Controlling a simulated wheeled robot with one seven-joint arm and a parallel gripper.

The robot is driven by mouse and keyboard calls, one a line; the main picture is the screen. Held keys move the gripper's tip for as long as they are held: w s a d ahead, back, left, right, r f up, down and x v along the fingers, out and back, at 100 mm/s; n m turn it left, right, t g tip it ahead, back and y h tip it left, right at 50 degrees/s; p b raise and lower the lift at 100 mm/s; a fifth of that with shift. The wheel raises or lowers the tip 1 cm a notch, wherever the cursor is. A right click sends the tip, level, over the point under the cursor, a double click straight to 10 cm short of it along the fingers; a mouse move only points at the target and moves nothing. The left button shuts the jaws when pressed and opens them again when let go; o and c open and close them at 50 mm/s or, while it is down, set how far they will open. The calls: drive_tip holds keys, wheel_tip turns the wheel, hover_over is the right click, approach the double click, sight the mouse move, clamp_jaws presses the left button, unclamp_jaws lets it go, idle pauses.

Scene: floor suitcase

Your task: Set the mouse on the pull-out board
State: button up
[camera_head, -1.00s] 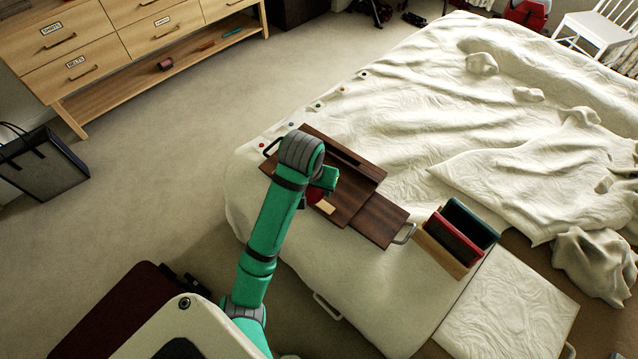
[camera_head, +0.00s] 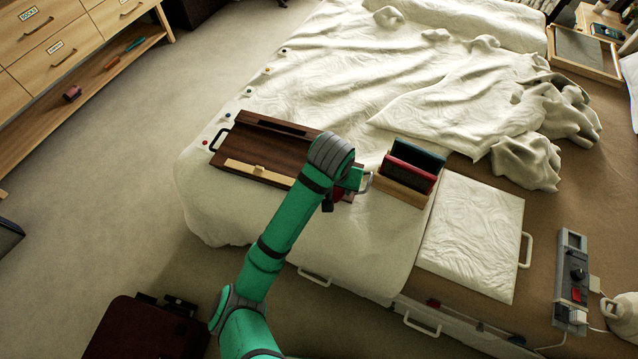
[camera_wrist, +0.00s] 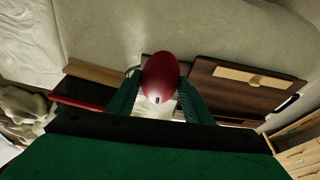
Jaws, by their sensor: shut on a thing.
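My gripper (camera_wrist: 158,98) is shut on the mouse (camera_wrist: 160,72), a glossy dark-red rounded thing. In the head view, a bit of the red mouse (camera_head: 337,194) shows below my wrist. The pull-out board (camera_wrist: 146,63) is dark wood and extends from the right end of the wooden lap desk (camera_head: 232,150) on the bed. My gripper and the mouse are over this board, which they and my arm mostly hide. I cannot tell whether the mouse touches it. The board's metal handle (camera_head: 367,183) shows just right of my wrist.
A wooden rack (camera_head: 402,190) holding a red and a dark green book-like thing stands just right of the board. A pale strip (camera_head: 258,171) lies on the desk. A white quilted panel (camera_head: 472,235) and a grey switch unit (camera_head: 572,275) are further right. Rumpled bedding lies behind.

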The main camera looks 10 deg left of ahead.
drive_tip(key=shift+s+d+f, duration=0.1)
drive_tip(key=shift+s+d, duration=0.15)
drive_tip(key=shift+d, duration=0.3)
drive_tip(key=shift+s+d, duration=0.2)
drive_tip(key=shift+d, duration=0.3)
drive_tip(key=shift+w+d+f, duration=0.1)
drive_tip(key=shift+w, duration=0.05)
drive_tip(key=w+f, duration=0.3)
drive_tip(key=w, duration=0.1)
drive_tip(key=w+f, duration=0.3)
drive_tip(key=w, duration=0.1)
drive_tip(key=w+f, duration=0.3)
drive_tip(key=w, duration=0.1)
drive_tip(key=shift+w+a, duration=0.3)
drive_tip(key=shift+w, duration=0.1)
drive_tip(key=shift+w+f, duration=0.1)
drive_tip(key=shift+w, duration=0.05)
drive_tip(key=shift+s+x, duration=0.15)
drive_tip(key=shift+x, duration=0.75)
drive_tip(key=shift+s+x, duration=0.15)
drive_tip(key=shift+x, duration=0.75)
drive_tip(key=shift+a+f, duration=0.1)
drive_tip(key=shift+f, duration=0.1)
drive_tip(key=o, duration=1.1)
